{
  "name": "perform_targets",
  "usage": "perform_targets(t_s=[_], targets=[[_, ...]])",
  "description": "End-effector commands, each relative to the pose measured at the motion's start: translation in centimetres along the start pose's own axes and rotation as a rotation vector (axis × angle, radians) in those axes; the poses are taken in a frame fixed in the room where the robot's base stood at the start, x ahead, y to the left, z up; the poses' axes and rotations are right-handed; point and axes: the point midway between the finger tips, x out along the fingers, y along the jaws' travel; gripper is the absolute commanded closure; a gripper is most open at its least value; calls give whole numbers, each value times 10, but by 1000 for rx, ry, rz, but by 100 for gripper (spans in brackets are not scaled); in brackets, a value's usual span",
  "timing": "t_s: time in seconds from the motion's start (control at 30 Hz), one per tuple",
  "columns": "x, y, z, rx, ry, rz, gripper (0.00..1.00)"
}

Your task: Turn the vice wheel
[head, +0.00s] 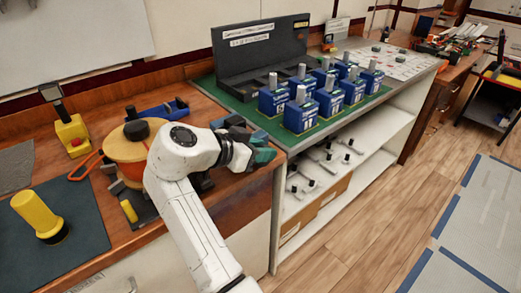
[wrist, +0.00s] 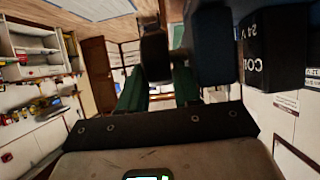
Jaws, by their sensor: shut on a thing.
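My gripper (head: 262,157), with teal fingers, is at the bench's right edge, in front of the green mat. In the wrist view the green fingers of my gripper (wrist: 159,88) stand on both sides of a dark upright part (wrist: 155,52). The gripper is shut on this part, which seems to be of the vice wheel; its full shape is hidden. A dark blue-grey body (head: 230,121) shows just behind my gripper in the head view, perhaps the vice. My wrist and fingers cover much of that spot.
Several blue breakers (head: 300,110) stand in rows on the green mat to the right. An orange spool (head: 124,145), a yellow block (head: 71,133) and a yellow cylinder (head: 38,215) are on the left bench. A black box with white lettering (wrist: 273,48) is close in the wrist view.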

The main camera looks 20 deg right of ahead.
Motion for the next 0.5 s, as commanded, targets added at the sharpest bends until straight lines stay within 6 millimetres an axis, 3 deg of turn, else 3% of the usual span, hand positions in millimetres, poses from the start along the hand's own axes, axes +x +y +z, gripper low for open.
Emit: perform_targets(t_s=[0.13,0.17,0.2,0.37,0.5], targets=[[-1,-1,-1,0,2,-4,98],[-1,-1,-1,0,2,-4,65],[-1,-1,0,0,2,-4,61],[-1,-1,0,0,1,-4,47],[-1,-1,0,0,0,-4,47]])
